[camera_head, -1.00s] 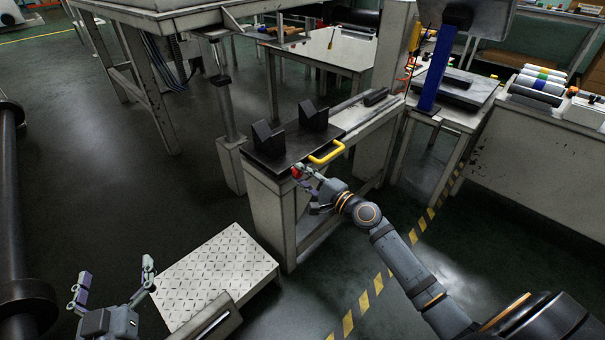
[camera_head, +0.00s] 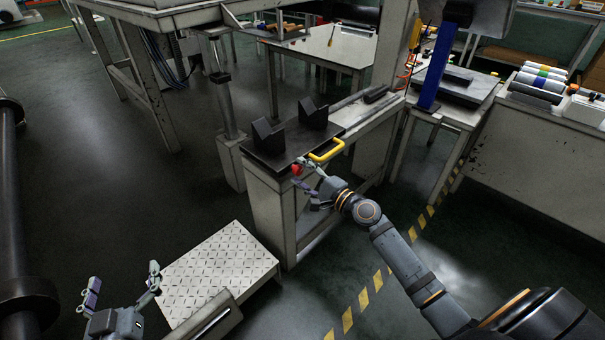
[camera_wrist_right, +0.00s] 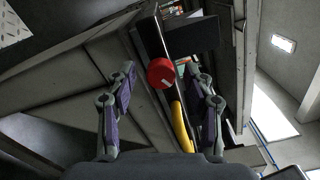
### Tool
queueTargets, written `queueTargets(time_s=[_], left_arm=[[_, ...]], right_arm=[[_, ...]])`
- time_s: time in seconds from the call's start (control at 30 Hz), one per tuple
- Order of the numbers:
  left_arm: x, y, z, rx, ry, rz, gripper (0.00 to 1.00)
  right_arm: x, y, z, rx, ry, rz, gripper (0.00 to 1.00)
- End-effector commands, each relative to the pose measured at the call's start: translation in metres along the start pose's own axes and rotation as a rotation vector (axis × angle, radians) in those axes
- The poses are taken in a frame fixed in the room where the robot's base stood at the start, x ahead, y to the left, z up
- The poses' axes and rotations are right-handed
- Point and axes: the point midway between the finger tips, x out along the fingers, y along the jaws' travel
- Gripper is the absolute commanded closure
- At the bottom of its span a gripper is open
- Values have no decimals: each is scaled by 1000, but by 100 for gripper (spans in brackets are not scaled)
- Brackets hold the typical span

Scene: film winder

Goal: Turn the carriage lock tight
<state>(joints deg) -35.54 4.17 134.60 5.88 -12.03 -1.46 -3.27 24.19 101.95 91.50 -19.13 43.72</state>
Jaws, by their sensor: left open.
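The carriage lock appears as a small red knob (camera_head: 296,169) at the front edge of a dark carriage (camera_head: 268,160) with two black V-shaped blocks and a yellow handle (camera_head: 326,151). The knob (camera_wrist_right: 161,73) shows a pale mark on its face in the right wrist view. My right gripper (camera_head: 306,174) is at the knob. Its two fingers (camera_wrist_right: 158,78) are spread on either side of the knob with visible gaps, so it is open. My left gripper (camera_head: 122,287) is open and empty at the lower left, far from the carriage.
The carriage sits on a pale bench (camera_head: 275,205). A diamond-plate step (camera_head: 220,262) stands on the floor near my left gripper. A side table with a blue post (camera_head: 437,72) is to the right. The yellow handle (camera_wrist_right: 181,125) is close to my right fingers.

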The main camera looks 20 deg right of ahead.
Motion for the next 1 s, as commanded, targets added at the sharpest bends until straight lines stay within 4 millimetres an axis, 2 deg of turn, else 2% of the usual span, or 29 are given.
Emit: queueTargets(time_s=[0.27, 0.53, 0.63, 0.7, 0.8, 0.9, 0.97, 1.0], left_arm=[[0, 0, 1, 0, -3, 0, 1], [0, 0, 0, 0, -2, 0, 1], [0, 0, 0, 0, -1, 0, 1], [0, 0, -1, 0, -1, 0, 1], [0, 0, -2, 0, -1, 0, 1], [0, 0, -2, 0, -1, 0, 1], [0, 0, -3, 0, -1, 0, 1], [0, 0, -3, 0, -1, 0, 1]], right_arm=[[0, -9, 3, -4, -2, -1, 48], [0, -59, 21, -11, -5, -10, 48], [1, -77, 28, -12, -5, -14, 35], [1, -88, 32, -10, -7, -15, 30], [0, -98, 35, -8, -6, -13, 26], [0, -103, 37, -6, -6, -13, 30], [0, -104, 37, -4, -6, -13, 25], [0, -104, 38, -4, -6, -13, 32]])
